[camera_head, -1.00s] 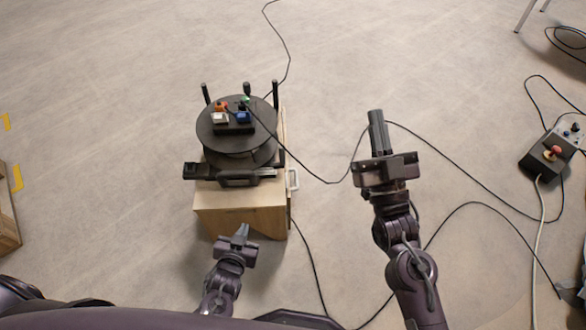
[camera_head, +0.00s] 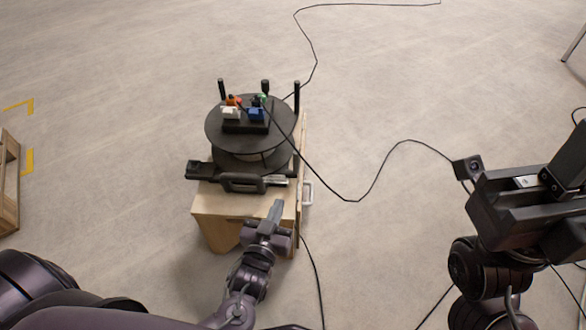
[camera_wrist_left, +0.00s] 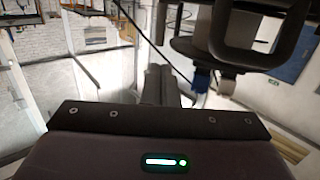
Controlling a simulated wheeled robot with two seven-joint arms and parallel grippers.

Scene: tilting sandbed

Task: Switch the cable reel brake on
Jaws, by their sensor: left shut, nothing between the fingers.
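The black cable reel (camera_head: 250,160) sits on a wooden box (camera_head: 222,208). White and blue plugs sit on the socket block (camera_head: 245,127) on its top. A dark bar with a black handle (camera_head: 243,183) runs across its front; I cannot tell which part is the brake switch. The handle also shows large in the left wrist view (camera_wrist_left: 222,40). My left gripper (camera_head: 277,208) is shut and empty, fingers pointing up, just below the handle's right side and in front of the box. My right gripper (camera_head: 570,165) is at the right edge, cut off, its fingertips unclear.
A light metal bracket (camera_head: 308,193) sticks out on the box's right side. A black cable (camera_head: 375,180) runs from the reel to the right across the floor. A wooden crate (camera_head: 8,185) stands at the left edge. The floor around the box is mostly clear.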

